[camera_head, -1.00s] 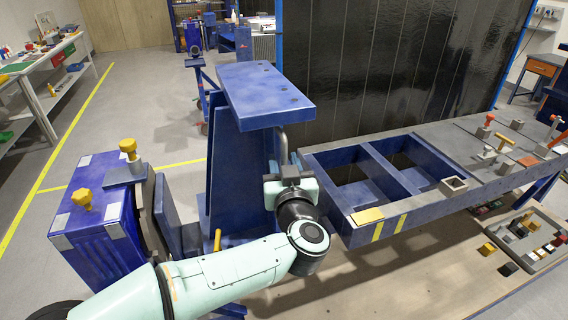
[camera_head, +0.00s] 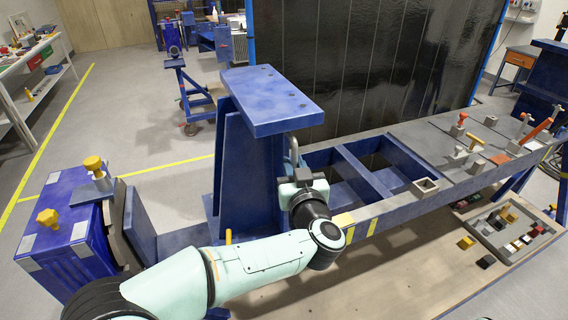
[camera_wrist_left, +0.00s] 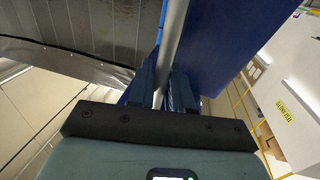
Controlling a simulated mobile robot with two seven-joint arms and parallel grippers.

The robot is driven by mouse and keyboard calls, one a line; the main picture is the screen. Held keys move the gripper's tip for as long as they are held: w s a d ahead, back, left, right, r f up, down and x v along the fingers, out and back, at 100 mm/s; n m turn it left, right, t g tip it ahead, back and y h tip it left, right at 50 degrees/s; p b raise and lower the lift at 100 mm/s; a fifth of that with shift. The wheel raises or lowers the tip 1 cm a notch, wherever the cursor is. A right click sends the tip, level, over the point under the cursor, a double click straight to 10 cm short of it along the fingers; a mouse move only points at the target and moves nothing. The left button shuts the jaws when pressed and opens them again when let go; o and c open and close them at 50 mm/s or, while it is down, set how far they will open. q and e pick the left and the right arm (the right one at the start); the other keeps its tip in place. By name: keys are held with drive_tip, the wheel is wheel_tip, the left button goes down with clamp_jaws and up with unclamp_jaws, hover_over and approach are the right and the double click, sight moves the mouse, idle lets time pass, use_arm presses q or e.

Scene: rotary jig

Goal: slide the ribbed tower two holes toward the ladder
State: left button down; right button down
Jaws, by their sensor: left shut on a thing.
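The ribbed tower (camera_head: 232,165) is a blue upright with a flat blue plate on top, standing at the middle of the head view. A grey bar handle (camera_head: 294,148) is on its right side. My left gripper (camera_head: 298,172) is shut on this handle. In the left wrist view the fingers (camera_wrist_left: 160,97) close around the grey bar (camera_wrist_left: 173,40), beside a blue surface. The ladder (camera_head: 368,170) is a blue frame with crosspieces and dark openings, just right of the tower. My gripper and arm hide its near left part. The tower's foot and holes are largely hidden. My right gripper is out of view.
A blue box unit (camera_head: 65,240) with yellow knobs stands left of the tower. A grey surface (camera_head: 440,150) with several clamps continues the ladder to the right. A tray (camera_head: 515,235) of small blocks lies at lower right. A dark panel (camera_head: 350,60) stands behind.

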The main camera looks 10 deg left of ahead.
use_arm(q)
drive_tip(key=shift+s+a, duration=0.3)
drive_tip(key=shift+a, duration=0.1)
drive_tip(key=c, duration=1.2)
unclamp_jaws()
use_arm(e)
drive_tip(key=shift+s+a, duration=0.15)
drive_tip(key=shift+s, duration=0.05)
